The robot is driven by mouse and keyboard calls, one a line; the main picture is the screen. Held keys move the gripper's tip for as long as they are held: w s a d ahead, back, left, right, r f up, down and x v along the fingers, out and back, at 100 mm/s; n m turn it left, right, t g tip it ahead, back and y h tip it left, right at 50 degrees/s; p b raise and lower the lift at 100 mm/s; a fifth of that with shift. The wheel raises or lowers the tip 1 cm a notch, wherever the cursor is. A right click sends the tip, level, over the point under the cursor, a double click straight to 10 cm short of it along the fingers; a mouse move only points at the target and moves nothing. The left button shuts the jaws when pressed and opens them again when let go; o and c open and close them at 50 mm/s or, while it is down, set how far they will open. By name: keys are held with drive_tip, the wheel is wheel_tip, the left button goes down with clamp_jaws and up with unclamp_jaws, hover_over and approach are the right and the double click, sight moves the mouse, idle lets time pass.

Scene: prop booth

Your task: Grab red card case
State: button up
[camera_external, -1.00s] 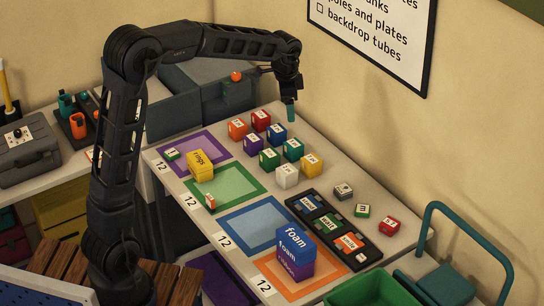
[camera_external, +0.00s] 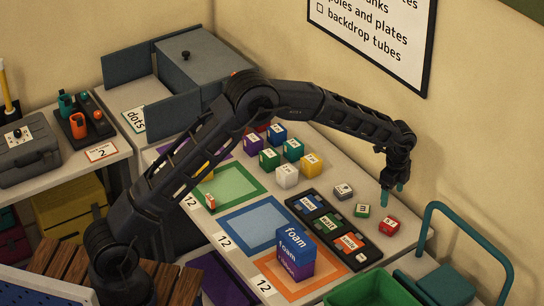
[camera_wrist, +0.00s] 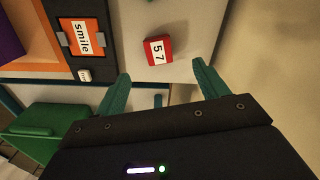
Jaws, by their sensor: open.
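The red card case (camera_external: 389,226) is a small red block with a white label, lying on the table near its right edge. In the wrist view the red case (camera_wrist: 158,50) reads "57" and lies ahead of the fingertips, nearer the left finger. My gripper (camera_external: 393,191) is above the table, a little up from the red case and apart from it. In the wrist view its teal fingers (camera_wrist: 160,82) are spread with nothing between them.
A green case (camera_external: 362,210) and a grey case (camera_external: 343,190) lie beside the red one. A black tray (camera_external: 318,236) with labelled cards is to the left. A green bin (camera_external: 372,291) and a teal-railed cart (camera_external: 447,283) stand in front. The wall is close behind.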

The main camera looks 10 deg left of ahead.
sight(390, 223)
drive_tip(key=f, duration=0.8)
drive_tip(key=s+f, duration=0.1)
drive_tip(key=f, duration=0.3)
drive_tip(key=shift+d+f, duration=0.15)
drive_tip(key=shift+d, duration=0.25)
drive_tip(key=c, duration=1)
